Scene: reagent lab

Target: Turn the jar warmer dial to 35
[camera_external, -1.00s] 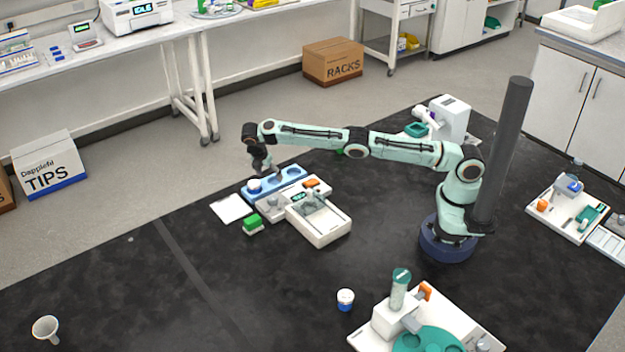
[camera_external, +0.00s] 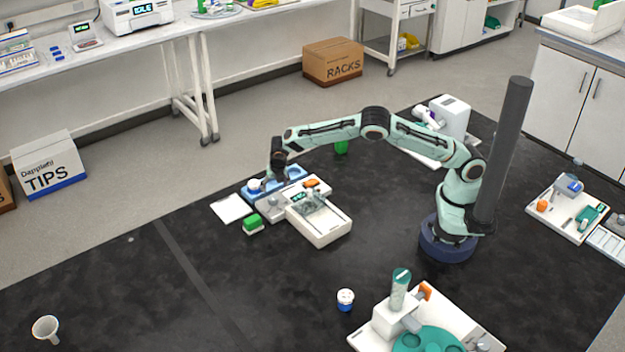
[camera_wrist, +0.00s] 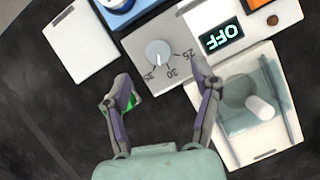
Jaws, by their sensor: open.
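The jar warmer's dial (camera_wrist: 158,53) is a round pale knob on a grey panel (camera_wrist: 135,42), with printed numbers, including 25 and 35, along its lower side in the wrist view. I cannot tell its exact setting. A display (camera_wrist: 222,37) beside it reads OFF. In the external view the panel (camera_external: 270,207) lies by a blue block (camera_external: 290,176). My gripper (camera_wrist: 162,78) is open and empty above the panel, its fingers apart on either side of the dial in the picture, not touching it. In the external view my gripper (camera_external: 280,178) hangs over the blue block and panel.
A white device with a clear-covered tray (camera_external: 322,226) stands right of the dial. A white-lidded jar (camera_external: 254,184) is at the blue block. A green block (camera_external: 252,223) and white sheet (camera_external: 231,208) lie close by.

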